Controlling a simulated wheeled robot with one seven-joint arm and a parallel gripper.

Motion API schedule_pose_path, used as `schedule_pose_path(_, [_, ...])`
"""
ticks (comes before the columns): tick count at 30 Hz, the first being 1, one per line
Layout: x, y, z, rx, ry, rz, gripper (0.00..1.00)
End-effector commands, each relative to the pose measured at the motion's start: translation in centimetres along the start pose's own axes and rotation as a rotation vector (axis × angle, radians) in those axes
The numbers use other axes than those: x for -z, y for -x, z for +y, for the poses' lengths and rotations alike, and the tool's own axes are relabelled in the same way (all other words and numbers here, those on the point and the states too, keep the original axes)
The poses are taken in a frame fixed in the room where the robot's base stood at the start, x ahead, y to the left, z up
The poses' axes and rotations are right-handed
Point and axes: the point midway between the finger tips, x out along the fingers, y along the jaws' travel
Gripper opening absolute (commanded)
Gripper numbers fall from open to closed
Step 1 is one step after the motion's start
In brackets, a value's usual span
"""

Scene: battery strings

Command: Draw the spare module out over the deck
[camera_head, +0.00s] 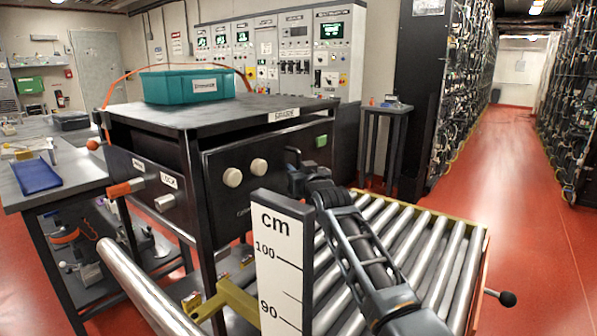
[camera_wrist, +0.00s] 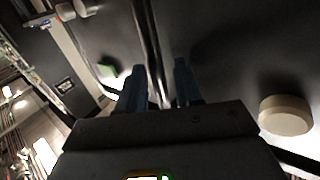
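The spare module appears to be the black-fronted unit (camera_head: 222,205) in the cabinet under the dark top, with two cream round knobs (camera_head: 245,172) and a green tag (camera_head: 321,141). My gripper (camera_head: 296,180) is at the right part of this front. In the wrist view, the blue fingers of my gripper (camera_wrist: 160,72) stand apart with a thin bar (camera_wrist: 151,45) running between them. The bar seems not pinched; a small gap shows on its right side. A cream knob (camera_wrist: 285,115) is to the right. My arm hides part of the front's lower right.
A roller deck (camera_head: 440,255) with a yellow frame lies in front of the cabinet, its visible rollers bare. A cm scale board (camera_head: 280,262) stands at its near left. A teal bin (camera_head: 188,85) sits on the cabinet top. The red aisle floor (camera_head: 530,190) is clear at right.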

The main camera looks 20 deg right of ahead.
Motion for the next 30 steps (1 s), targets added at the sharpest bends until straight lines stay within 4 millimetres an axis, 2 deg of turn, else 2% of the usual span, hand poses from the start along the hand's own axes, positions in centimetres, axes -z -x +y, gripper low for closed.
schedule_pose_path(1, [0.0, 0.0, 0.0, 0.000, 0.000, 0.000, 0.30])
schedule_pose_path(11, [0.0, 0.0, 0.0, 0.000, 0.000, -0.001, 0.00])
schedule_pose_path(25, [-0.1, 0.1, 0.1, 0.000, 0.000, -0.001, 0.00])
schedule_pose_path(30, [-0.1, 1.2, 0.9, -0.003, 0.001, -0.003, 0.00])
